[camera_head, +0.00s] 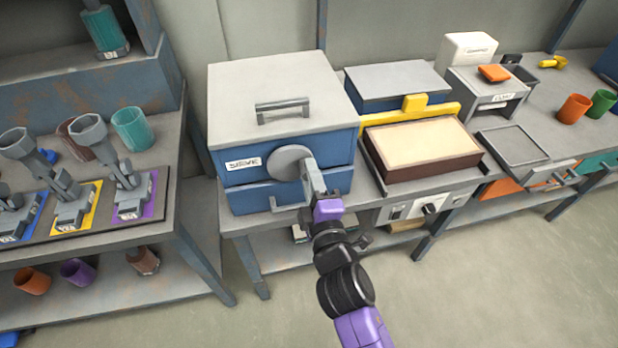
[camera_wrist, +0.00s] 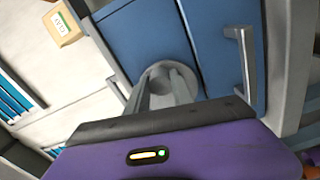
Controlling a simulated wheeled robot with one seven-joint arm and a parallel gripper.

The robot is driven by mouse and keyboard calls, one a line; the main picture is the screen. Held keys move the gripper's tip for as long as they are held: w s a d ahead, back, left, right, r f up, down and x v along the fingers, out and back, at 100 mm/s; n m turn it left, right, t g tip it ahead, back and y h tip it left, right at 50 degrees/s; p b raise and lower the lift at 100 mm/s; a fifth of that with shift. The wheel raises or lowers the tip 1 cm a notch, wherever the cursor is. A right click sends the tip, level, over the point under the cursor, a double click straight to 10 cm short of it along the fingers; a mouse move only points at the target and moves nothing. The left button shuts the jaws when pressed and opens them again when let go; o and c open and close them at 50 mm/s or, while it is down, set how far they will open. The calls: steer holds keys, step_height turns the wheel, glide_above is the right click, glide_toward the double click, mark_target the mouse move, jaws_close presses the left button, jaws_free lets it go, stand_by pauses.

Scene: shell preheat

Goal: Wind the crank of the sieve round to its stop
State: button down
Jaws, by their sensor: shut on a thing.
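The sieve (camera_head: 220,141) is a blue metal box with a light grey lid and a name label on its front. Its crank (camera_head: 287,162) shows as a round grey disc on the front face. My gripper (camera_head: 310,170) reaches up to the disc's right side and is shut on the crank. In the wrist view, the sieve's blue front (camera_wrist: 145,40) fills the upper middle, and the round grey part of the crank (camera_wrist: 163,76) shows at the fingers of my gripper (camera_wrist: 165,88). The fingers hide the held part, and I cannot make out the stop.
A drawer handle (camera_head: 297,201) sticks out below the crank, close to my gripper. A brown-sided tray (camera_head: 423,170) with a yellow bar (camera_head: 414,110) stands to the right. Scoops on coloured mats and cups (camera_head: 131,129) fill the left bench. The front floor is clear.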

mark_target(291, 176)
steer(key=f+m+b, duration=0.1)
steer(key=m+b, duration=0.3)
steer(key=m, duration=0.1)
steer(key=a+f+m+b, duration=0.1)
steer(key=m+b, duration=0.3)
steer(key=b, duration=0.1)
steer(key=a+f+m+b, duration=0.1)
steer(key=f+m+b, duration=0.1)
steer(key=m+b, duration=0.2)
steer(key=shift+s+m, duration=0.3)
steer(key=shift+m, duration=0.5)
steer(key=shift+s+a+m+b, duration=0.1)
steer(key=shift+a+m+b, duration=0.2)
steer(key=shift+m+b, duration=0.6)
steer(key=shift+s+a+m+b, duration=0.1)
steer(key=shift+a+m+b, duration=0.15)
steer(key=shift+m+b, duration=0.6)
steer(key=shift+r+m, duration=0.1)
steer(key=shift+m, duration=0.35)
steer(key=shift+a, duration=0.1)
steer(key=c, duration=1.1)
jaws_free()
steer(key=shift+r, duration=0.1)
